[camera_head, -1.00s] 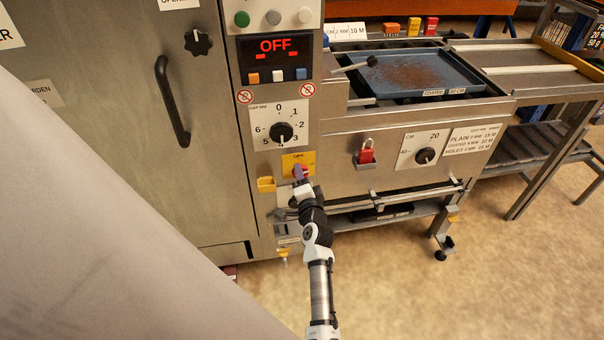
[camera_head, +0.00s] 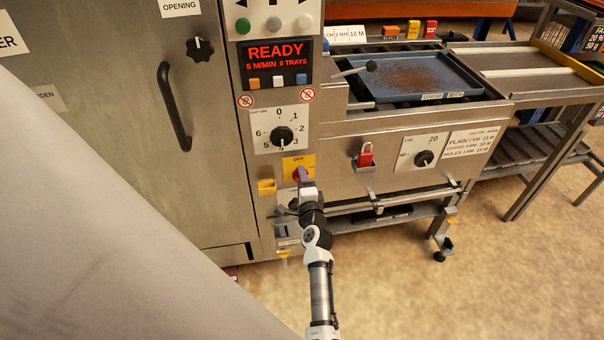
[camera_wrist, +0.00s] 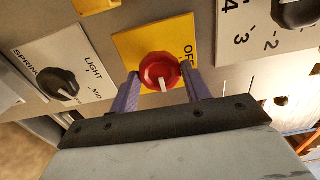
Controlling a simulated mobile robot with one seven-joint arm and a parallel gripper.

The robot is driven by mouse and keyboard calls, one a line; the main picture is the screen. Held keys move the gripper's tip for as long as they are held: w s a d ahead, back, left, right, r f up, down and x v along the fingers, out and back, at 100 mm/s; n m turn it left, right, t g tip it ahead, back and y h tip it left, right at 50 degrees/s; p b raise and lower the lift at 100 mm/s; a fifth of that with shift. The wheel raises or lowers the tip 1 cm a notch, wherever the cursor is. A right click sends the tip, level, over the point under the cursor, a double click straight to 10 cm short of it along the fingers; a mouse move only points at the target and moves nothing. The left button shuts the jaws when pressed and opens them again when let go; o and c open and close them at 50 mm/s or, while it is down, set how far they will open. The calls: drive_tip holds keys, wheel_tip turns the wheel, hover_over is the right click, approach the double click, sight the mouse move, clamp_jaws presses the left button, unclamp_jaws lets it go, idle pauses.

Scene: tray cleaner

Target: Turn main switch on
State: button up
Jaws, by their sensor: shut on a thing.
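The main switch is a red knob (camera_wrist: 160,70) on a yellow plate (camera_wrist: 133,45) marked OFF, seen close in the wrist view. In the head view the yellow plate (camera_head: 291,161) is on the machine's front, below the gap dial, with the knob mostly hidden by my gripper. My gripper (camera_wrist: 159,88) has a purple finger on each side of the red knob and is shut on it. The knob's white mark points down in the wrist view, away from the OFF lettering. The display (camera_head: 274,63) reads READY, 5 M/MIN 0 TRAYS in red.
The gap dial (camera_head: 282,136) is just above the switch. A SPRING/LIGHT/MID knob (camera_wrist: 58,84) sits beside it in the wrist view. A red padlock (camera_head: 365,156) hangs to the right. A blue tray (camera_head: 440,72) with brown residue lies on the machine.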

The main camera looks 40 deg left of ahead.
drive_tip(key=o, duration=1)
drive_tip(key=b+v, duration=0.3)
drive_tip(key=v, duration=1.1)
drive_tip(key=shift+a+r, duration=0.1)
